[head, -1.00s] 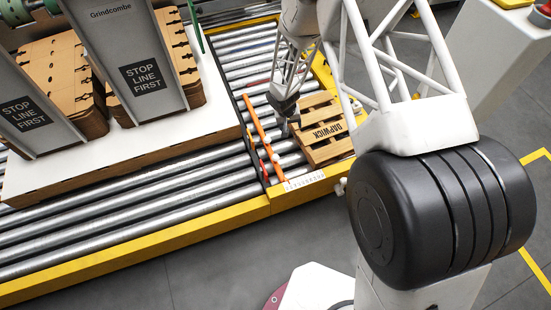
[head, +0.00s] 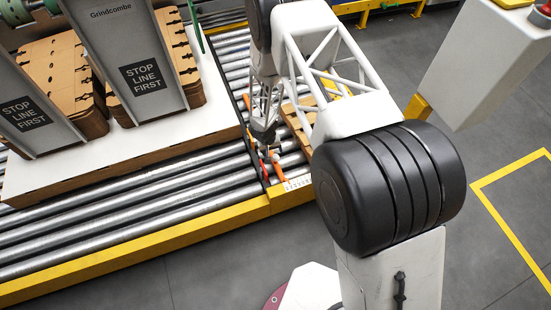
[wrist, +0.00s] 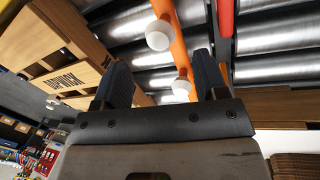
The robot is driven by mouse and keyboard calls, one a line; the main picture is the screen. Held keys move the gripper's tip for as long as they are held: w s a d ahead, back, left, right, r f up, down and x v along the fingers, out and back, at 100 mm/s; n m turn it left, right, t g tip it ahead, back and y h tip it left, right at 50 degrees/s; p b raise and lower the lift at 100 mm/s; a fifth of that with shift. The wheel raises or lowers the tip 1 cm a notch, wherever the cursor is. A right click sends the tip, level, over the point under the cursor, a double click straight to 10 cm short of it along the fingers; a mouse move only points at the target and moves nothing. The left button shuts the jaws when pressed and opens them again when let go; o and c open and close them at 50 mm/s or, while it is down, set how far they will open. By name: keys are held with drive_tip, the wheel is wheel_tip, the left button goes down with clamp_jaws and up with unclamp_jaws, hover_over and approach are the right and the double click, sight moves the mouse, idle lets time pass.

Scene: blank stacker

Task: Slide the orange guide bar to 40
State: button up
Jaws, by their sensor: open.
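The orange guide bar (head: 281,173) lies across the rollers, mostly hidden behind my arm in the head view. The wrist view shows the orange bar (wrist: 179,50) with two round white knobs, one (wrist: 159,35) farther up and one (wrist: 181,88) lower. My gripper (wrist: 162,62) is open, its dark fingers on either side of the lower knob in the picture; I cannot tell whether it touches. In the head view my gripper (head: 265,150) hangs over the bar. A numbered white scale (head: 297,184) lies on the yellow frame at the bar's near end; its numbers are too small to read.
A wooden pallet (wrist: 72,65) lies right of the bar in the head view, partly hidden by my arm. A red strip (wrist: 226,16) runs beside the bar. Left stand cardboard stacks on a white board (head: 150,145) with grey STOP LINE FIRST panels (head: 142,75). Rollers between are bare.

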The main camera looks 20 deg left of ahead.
sight(275, 156)
drive_tip(key=shift+f, duration=0.15)
drive_tip(key=shift+w+d+f, duration=0.15)
drive_tip(key=shift+d+f, duration=0.05)
drive_tip(key=shift+f, duration=1)
drive_tip(key=shift+w+d+f, duration=0.15)
drive_tip(key=shift+d+f, duration=0.1)
drive_tip(key=shift+f, duration=1)
drive_tip(key=shift+w+d+f, duration=0.15)
drive_tip(key=shift+d+f, duration=0.05)
drive_tip(key=shift+f, duration=1)
clamp_jaws()
drive_tip(key=shift+w+d, duration=2.1)
drive_tip(key=shift+w, duration=0.05)
unclamp_jaws()
